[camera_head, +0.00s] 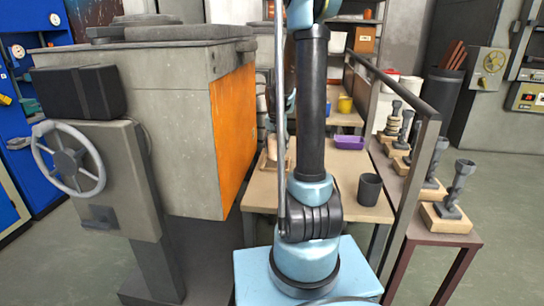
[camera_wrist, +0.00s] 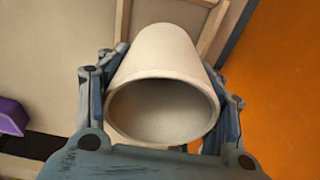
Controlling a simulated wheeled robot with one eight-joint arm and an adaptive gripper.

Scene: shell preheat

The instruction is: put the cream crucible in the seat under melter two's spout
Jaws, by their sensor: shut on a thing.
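The cream crucible (camera_wrist: 158,52) fills the middle of the wrist view, its round open mouth facing the camera. It looks empty inside. My gripper (camera_wrist: 166,66) is shut on it, with one finger on each side of its wall. A grey machine (camera_head: 180,130) with an orange side panel and a handwheel stands at the left. I cannot tell whether it is melter two. No spout or seat can be made out clearly.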

